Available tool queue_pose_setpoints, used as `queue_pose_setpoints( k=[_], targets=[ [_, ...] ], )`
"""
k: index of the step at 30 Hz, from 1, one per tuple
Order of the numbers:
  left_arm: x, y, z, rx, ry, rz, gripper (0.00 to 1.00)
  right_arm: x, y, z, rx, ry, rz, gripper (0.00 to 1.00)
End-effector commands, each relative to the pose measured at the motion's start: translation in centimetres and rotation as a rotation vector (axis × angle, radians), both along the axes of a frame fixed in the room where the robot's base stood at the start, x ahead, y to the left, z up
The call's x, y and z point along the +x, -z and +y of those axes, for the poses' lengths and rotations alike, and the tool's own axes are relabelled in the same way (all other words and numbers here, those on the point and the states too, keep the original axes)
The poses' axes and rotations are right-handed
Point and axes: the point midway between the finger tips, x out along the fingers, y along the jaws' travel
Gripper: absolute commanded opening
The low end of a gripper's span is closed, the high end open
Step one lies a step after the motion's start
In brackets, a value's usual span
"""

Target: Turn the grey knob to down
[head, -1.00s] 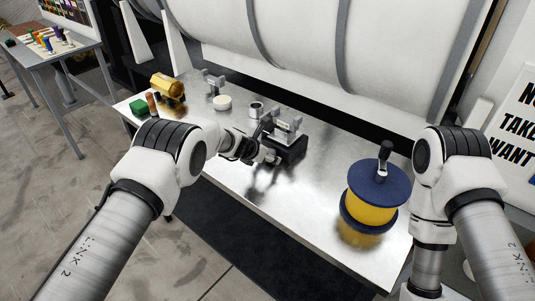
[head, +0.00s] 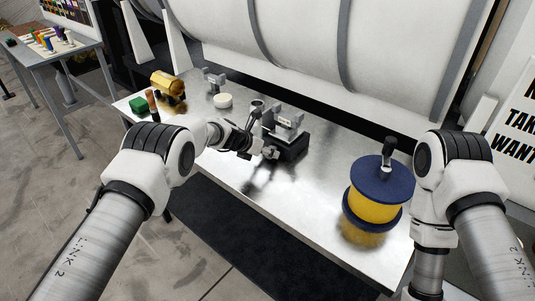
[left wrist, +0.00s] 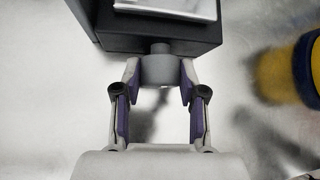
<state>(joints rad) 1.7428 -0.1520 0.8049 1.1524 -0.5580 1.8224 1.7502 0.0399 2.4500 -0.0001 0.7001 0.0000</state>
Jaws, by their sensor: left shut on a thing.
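The grey knob (left wrist: 160,68) sticks out from the front of a black box (left wrist: 160,37) in the left wrist view. My left gripper (left wrist: 160,80) has one finger on each side of the knob and is shut on it. In the head view the black box (head: 289,148) stands on the metal table with a grey bracket-like piece (head: 288,124) on top. My left gripper (head: 266,150) is at its front left side there, and the knob is mostly hidden by the fingers. The knob's pointing direction cannot be read. My right gripper is out of view.
A spool with blue flanges and a yellow middle (head: 376,204) stands at the table's right. The front middle of the metal table (head: 290,205) is clear.

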Motion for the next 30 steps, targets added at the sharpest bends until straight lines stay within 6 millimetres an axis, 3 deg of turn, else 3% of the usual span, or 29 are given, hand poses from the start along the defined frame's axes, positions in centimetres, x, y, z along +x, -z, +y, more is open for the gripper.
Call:
queue_pose_setpoints(
  k=[1,3,16,30],
  targets=[
    [0.0,-0.1,-0.1,0.0,0.001,-0.002,0.44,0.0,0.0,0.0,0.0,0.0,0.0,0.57],
    [0.0,-0.1,-0.1,0.0,0.001,-0.002,0.66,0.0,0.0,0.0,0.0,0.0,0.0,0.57],
    [-0.4,-0.8,0.5,0.002,0.001,-0.001,0.66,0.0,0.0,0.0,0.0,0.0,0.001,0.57],
    [-5.2,-7.7,5.9,0.002,0.001,-0.001,0.66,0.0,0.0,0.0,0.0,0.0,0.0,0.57]
  ],
)
